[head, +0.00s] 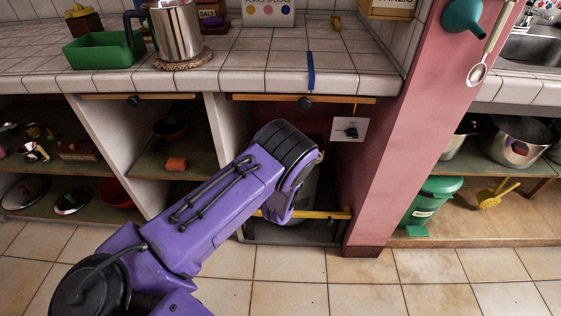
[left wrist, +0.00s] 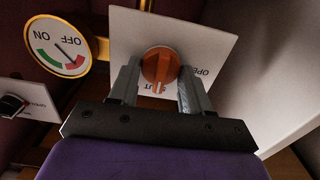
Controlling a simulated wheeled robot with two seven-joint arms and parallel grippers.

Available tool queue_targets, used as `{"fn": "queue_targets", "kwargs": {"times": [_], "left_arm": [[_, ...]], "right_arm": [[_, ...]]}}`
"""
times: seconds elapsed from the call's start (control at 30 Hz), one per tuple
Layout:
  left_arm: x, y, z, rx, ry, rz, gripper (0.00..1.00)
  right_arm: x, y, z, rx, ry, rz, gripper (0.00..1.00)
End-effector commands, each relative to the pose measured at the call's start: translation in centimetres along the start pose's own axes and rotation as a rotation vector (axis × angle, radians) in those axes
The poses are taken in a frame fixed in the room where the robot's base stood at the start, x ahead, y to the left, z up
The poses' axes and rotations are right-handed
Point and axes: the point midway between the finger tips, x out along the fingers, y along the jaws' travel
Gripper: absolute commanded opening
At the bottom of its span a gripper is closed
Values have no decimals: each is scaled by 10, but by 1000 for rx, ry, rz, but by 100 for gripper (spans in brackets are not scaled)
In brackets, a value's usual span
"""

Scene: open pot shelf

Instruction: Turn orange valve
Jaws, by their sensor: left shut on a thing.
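The orange valve (left wrist: 160,65) is a round knob with a raised grip bar on a white plate (left wrist: 205,42) in the left wrist view. The plate has partly covered lettering, "OPE…" at the right and "…UT" below; a pale mark on the knob is at its lower end. My left gripper (left wrist: 158,77) has one finger on each side of the knob and is shut on it. In the head view my purple left arm reaches into the open bay under the counter; its gripper and the orange valve are hidden there. My right gripper is not in view.
A yellow-rimmed ON/OFF gauge (left wrist: 62,46) is left of the plate, with a black knob (left wrist: 12,105) below it. In the head view a yellow bar (head: 330,214) crosses the bay low down. A pink pillar (head: 400,130) stands right of the bay.

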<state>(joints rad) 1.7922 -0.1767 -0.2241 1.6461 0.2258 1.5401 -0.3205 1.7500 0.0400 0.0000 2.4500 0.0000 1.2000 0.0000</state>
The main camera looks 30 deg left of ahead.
Motion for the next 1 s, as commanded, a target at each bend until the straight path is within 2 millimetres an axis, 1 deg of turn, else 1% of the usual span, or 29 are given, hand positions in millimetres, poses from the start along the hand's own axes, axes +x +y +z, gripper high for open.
{"fn": "queue_targets", "kwargs": {"times": [0.2,0.6,0.63,0.67,0.7,0.93,1.0], "left_arm": [[-1,0,1,36,-3,1,18],[-1,0,1,41,-3,1,18],[-1,0,1,41,-3,1,54],[-1,0,1,41,-3,1,64],[-1,0,1,41,-3,1,72],[0,0,0,39,-1,1,72],[-3,0,0,39,-2,1,72]], "right_arm": [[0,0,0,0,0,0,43],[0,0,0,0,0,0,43],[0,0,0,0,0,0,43],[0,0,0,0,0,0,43],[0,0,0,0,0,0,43],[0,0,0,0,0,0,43],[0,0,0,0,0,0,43]]}}
